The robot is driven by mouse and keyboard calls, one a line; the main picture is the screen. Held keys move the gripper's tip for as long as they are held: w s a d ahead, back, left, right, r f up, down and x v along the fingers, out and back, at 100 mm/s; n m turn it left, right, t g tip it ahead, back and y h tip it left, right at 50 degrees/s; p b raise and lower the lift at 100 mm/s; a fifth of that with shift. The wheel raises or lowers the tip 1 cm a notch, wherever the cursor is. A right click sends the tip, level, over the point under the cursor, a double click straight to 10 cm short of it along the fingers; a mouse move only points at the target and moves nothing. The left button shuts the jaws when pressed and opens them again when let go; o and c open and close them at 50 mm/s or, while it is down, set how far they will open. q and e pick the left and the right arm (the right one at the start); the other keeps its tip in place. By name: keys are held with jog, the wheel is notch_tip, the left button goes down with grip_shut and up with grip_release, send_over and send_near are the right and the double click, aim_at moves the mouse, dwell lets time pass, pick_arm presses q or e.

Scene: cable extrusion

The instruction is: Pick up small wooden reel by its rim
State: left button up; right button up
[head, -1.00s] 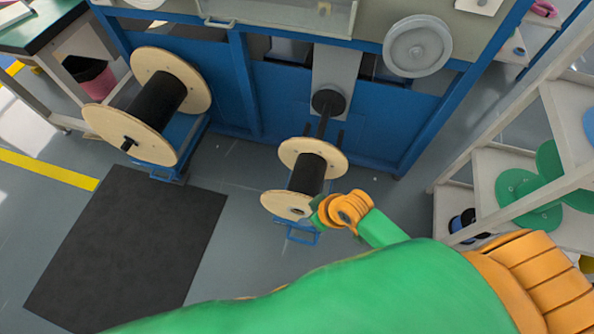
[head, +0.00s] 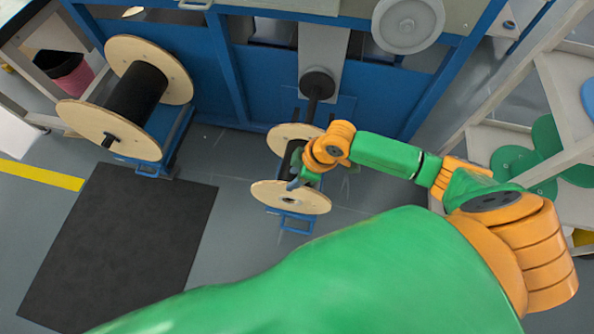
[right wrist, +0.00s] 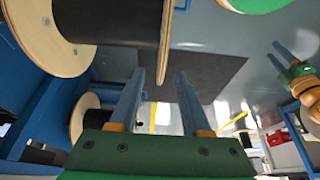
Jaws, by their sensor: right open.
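The small wooden reel (head: 292,197) stands on a blue stand at the machine's front, with two pale round flanges and black cable wound between them. My right gripper (head: 297,178) is at the reel's right side, partly hiding the cable and flanges. In the right wrist view its two grey fingers (right wrist: 161,75) are apart. The edge-on rim of one reel flange (right wrist: 166,40) reaches down between the fingertips, and I cannot tell whether they touch it. My left gripper (right wrist: 275,62) shows at the right of the wrist view, its fingers apart and empty; it is not in the head view.
A larger wooden reel (head: 131,98) stands to the left on its own blue stand. The blue machine frame (head: 270,85) is behind both reels. A dark mat (head: 120,245) lies on the floor. A white shelf with green discs (head: 520,165) stands at the right.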

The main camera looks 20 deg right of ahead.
jog(key=x, duration=0.2)
jog(key=b+x, duration=0.1)
jog(key=x, duration=0.2)
jog(key=shift+s+d+f+b, duration=0.15)
jog(key=shift+s+f+b, duration=0.15)
jog(key=shift+f, duration=0.3)
jog(key=shift+r, duration=0.1)
grip_shut()
dwell(0.6)
